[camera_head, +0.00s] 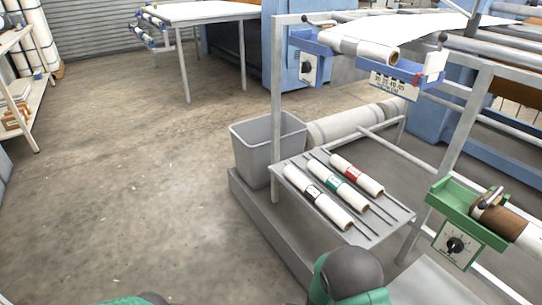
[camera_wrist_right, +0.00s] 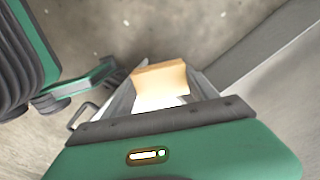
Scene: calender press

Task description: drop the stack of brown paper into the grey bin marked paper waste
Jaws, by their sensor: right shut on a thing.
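A grey open-topped bin (camera_head: 268,145) stands near the middle of the head view, behind the slatted rack; no marking on it is readable from here. In the right wrist view my right gripper (camera_wrist_right: 163,90) is shut on a small tan-brown stack of paper (camera_wrist_right: 160,76), which sits between its fingers with a bright, pale lower face. The stack and the right gripper do not show in the head view, where only rounded parts of my arms appear at the bottom edge. My left gripper cannot be made out.
A rack (camera_head: 385,228) holding three white rolls with black, green and red bands stands in front of the bin. A large pale roll (camera_head: 350,123) lies behind it. A green bracket with a dial (camera_head: 456,245) is at right. The floor at left is clear.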

